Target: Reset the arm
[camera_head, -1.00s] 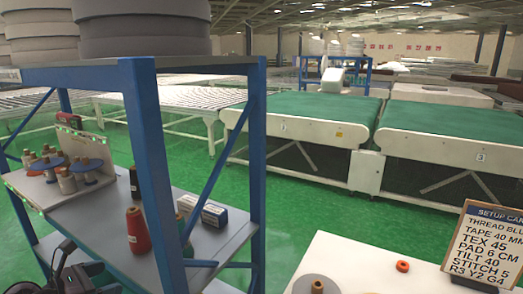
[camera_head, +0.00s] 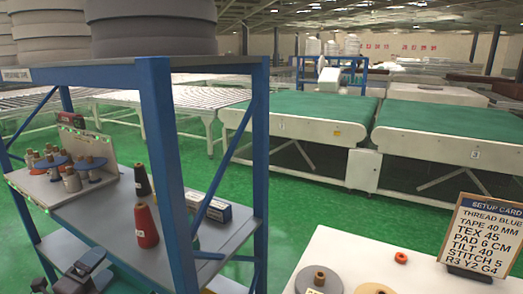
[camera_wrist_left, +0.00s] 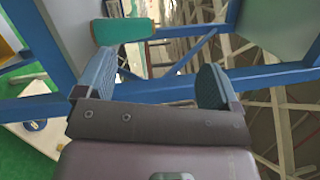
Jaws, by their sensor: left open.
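My left gripper (camera_head: 88,268) shows at the bottom left of the head view, low in front of the blue shelf rack's near side. In the left wrist view its two fingers (camera_wrist_left: 152,76) stand wide apart with nothing held between them. Blue rack beams and a grey shelf panel show beyond the fingers. A teal-green piece (camera_wrist_left: 124,31) shows past the left finger; I cannot tell what it is. My right gripper is in neither view.
The blue rack (camera_head: 158,150) holds a red thread cone (camera_head: 146,227), a dark cone (camera_head: 142,180), a small box (camera_head: 210,207) and a spool stand (camera_head: 72,168). A white table (camera_head: 330,250) with a setup card (camera_head: 483,232) is at right. Green conveyors (camera_head: 430,125) stand behind.

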